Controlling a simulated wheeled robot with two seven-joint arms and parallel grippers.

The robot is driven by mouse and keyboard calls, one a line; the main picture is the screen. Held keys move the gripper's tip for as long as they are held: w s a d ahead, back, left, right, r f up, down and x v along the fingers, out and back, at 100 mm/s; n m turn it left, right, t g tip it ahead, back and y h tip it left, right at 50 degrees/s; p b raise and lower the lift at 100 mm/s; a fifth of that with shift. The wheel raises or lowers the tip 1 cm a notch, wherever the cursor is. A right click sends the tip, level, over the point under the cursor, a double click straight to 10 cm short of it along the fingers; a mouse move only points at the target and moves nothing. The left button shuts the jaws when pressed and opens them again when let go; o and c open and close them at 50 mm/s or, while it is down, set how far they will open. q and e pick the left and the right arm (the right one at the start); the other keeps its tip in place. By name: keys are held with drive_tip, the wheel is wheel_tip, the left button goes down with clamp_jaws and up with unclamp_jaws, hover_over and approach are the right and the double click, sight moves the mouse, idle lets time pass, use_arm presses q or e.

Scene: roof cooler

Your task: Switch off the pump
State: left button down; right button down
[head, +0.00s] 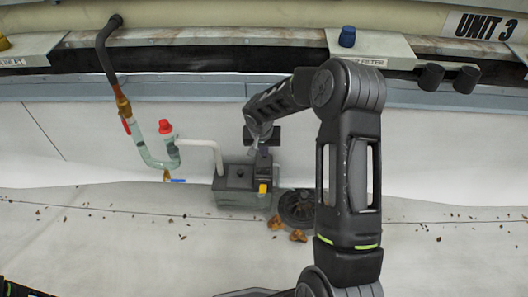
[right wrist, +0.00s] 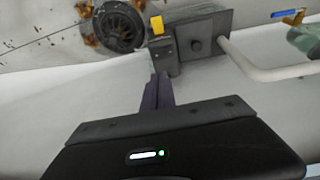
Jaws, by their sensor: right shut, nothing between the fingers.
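The pump is a grey box (head: 238,197) on the floor by the wall, with a dark lid and a round knob; it also shows in the right wrist view (right wrist: 213,36). A dark upright block (head: 263,166) at its right end carries a yellow switch (head: 263,188), which shows in the right wrist view (right wrist: 157,25) too. My right gripper (right wrist: 159,78) is shut and empty. Its tips point at the dark block, close to the side away from the yellow switch; I cannot tell whether they touch. In the head view the gripper (head: 257,148) is small and partly hidden.
A white pipe (head: 206,146) runs from the pump to a clear trap with a red cap (head: 165,127), a red lever (head: 126,126) and a blue lever (head: 178,181). A round drain (head: 297,207) with brown leaves lies right of the pump. The unit's edge hangs above.

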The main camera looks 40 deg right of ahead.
drive_tip(key=b, duration=0.4)
approach(263, 170)
drive_tip(key=f, duration=0.1)
drive_tip(key=d+f, duration=0.1)
drive_tip(key=f, duration=0.1)
drive_tip(key=d+f, duration=0.1)
drive_tip(key=f, duration=0.1)
drive_tip(key=shift+w+d, duration=0.2)
drive_tip(key=shift+w, duration=0.15)
drive_tip(key=shift+d+f, duration=0.1)
drive_tip(key=shift+f, duration=0.45)
drive_tip(key=shift+s, duration=0.1)
drive_tip(key=shift+f, duration=0.15)
drive_tip(key=shift+w+a+b, duration=0.4)
drive_tip(key=shift+a, duration=0.2)
